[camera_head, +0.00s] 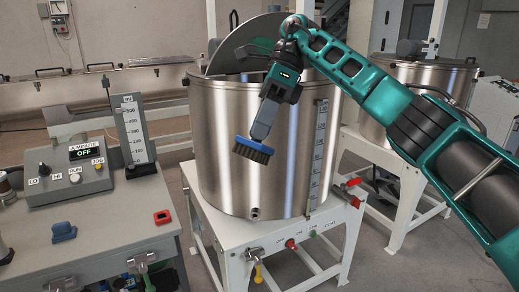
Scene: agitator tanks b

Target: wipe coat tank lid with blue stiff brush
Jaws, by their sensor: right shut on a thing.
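The blue stiff brush (254,146) has a blue back and short dark bristles pointing down. My right gripper (266,115) is shut on it and holds it in front of the steel tank's wall, below the rim. The coat tank (222,140) is a large shiny cylinder on a white stand. Its lid (228,45) shows as a grey rounded plate standing up at the tank's top, partly hidden behind my right arm. Whether the bristles touch the tank wall cannot be told. My left gripper is out of view.
A grey bench (100,225) at the left carries a control box (68,178) reading OFF and an upright scale (132,130). A red-handled valve (349,184) and a level scale (318,150) are at the tank's right. A second tank (425,80) stands behind my right arm.

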